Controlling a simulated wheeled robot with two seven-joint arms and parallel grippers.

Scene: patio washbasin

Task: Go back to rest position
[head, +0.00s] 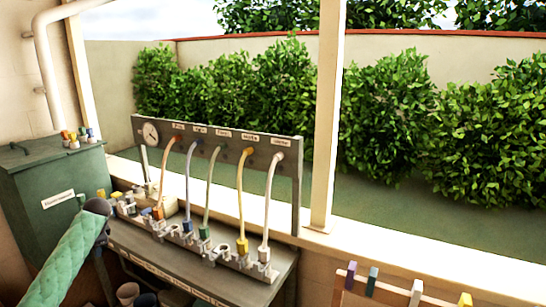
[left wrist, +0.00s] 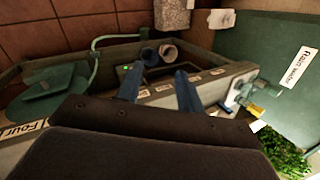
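My left arm comes in from the lower left of the head view in a quilted green sleeve, with a dark joint in front of the green cabinet and bench. Its fingers cannot be made out clearly there. In the left wrist view my left gripper (left wrist: 158,82) shows two blue-grey fingers spread apart, with nothing held between them. Beyond them is a dark basin or bench with two grey cups (left wrist: 159,54). My right gripper is not in either view.
A bench (head: 175,262) carries a panel (head: 225,140) with several coloured hoses ending at grey fittings. A green cabinet (head: 35,190) stands at left. A white post (head: 326,120) rises behind the bench. A wooden rack with coloured clips (head: 390,292) is at lower right.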

